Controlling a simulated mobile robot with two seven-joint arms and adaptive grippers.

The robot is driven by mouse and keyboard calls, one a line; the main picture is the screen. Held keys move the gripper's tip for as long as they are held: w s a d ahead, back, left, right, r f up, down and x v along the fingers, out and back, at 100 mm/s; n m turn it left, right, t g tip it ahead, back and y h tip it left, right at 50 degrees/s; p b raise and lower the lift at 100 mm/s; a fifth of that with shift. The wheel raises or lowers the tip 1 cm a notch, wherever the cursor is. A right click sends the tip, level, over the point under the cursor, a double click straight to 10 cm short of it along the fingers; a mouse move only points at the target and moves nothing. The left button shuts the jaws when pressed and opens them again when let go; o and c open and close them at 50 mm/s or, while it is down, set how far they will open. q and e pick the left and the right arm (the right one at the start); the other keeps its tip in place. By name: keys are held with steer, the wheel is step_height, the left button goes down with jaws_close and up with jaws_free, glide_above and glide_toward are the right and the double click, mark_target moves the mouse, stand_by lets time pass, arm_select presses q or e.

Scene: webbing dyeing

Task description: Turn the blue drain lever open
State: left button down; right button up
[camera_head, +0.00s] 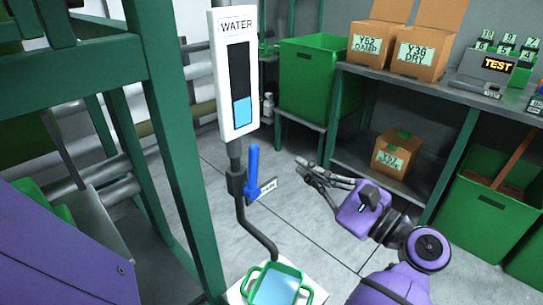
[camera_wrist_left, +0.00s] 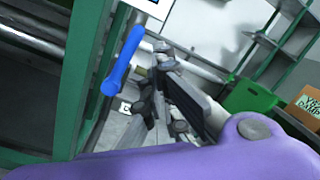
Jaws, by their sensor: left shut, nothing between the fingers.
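The blue drain lever (camera_head: 253,172) stands upright, handle up, at a dark valve (camera_head: 236,184) on the pipe below the water gauge. A small tag (camera_head: 264,190) is beside its lower end. The lever also shows tilted in the left wrist view (camera_wrist_left: 122,62). My left gripper (camera_head: 300,166) is to the right of the lever, apart from it, with its fingers shut and empty and pointing towards it. Its dark fingers also show in the left wrist view (camera_wrist_left: 165,90). My right gripper is not in view.
The white water gauge (camera_head: 234,75) shows a low blue level. A green-rimmed tray (camera_head: 292,268) with blue liquid is under the pipe's outlet. A green frame post (camera_head: 172,130) rises left of the lever. A shelf (camera_head: 380,80) with boxes is at the right, green bins nearby.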

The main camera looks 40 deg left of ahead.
mark_target(253, 166)
arm_select(q)
steer(key=a+f+n+t+h+p, duration=0.1)
steer(key=a+n+t, duration=0.1)
steer(key=a+n, duration=0.5)
steer(key=shift+w+a+f+n+h, duration=0.15)
steer(key=shift+w+a+n+h, duration=0.2)
steer(key=shift+a, duration=0.6)
